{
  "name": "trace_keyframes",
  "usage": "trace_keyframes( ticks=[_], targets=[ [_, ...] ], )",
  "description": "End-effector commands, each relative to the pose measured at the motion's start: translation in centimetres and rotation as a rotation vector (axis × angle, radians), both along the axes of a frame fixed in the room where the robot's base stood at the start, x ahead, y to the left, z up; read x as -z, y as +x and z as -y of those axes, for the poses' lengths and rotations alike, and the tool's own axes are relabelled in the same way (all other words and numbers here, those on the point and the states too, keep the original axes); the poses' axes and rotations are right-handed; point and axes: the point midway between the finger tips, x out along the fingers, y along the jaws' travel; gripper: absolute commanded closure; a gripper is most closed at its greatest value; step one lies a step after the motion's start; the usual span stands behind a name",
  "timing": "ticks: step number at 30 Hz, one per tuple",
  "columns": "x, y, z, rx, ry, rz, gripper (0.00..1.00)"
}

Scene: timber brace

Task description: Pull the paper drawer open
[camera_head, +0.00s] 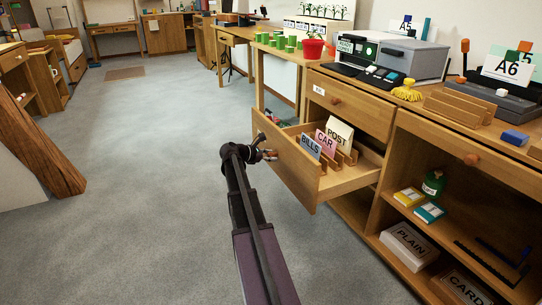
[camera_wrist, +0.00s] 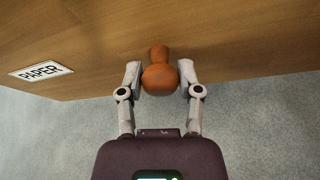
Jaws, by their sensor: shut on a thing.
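The paper drawer (camera_head: 290,172) stands pulled out from the wooden cabinet, below a closed upper drawer. In the wrist view its wooden front (camera_wrist: 105,45) carries a white PAPER label (camera_wrist: 41,72). Its round orange-brown knob (camera_wrist: 160,78) sits between my two fingers, which are shut on it. My gripper (camera_head: 266,153) is at the drawer front in the head view, where my gripper partly hides the knob. Inside the drawer, wooden dividers hold cards marked BILLS (camera_head: 311,146), CAR (camera_head: 326,143) and POST (camera_head: 339,134).
The upper drawer (camera_head: 350,108) is closed. Open shelves at right hold a PLAIN box (camera_head: 408,246). Grey floor (camera_head: 150,200) left of the drawer is clear.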

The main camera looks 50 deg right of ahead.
Motion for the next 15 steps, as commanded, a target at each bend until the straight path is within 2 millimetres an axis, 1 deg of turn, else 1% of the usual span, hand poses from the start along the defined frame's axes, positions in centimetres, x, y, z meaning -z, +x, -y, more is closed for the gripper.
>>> trace_keyframes(
  ticks=[4,11,12,15],
  targets=[
    [0.0,-0.4,0.7,0.009,0.001,0.001,1.00],
    [0.0,-0.9,1.3,0.016,0.000,0.002,1.00],
    [0.0,-0.9,1.3,0.017,0.000,0.002,0.45],
    [0.0,-1.0,1.4,0.018,0.000,0.001,0.19]
  ],
)
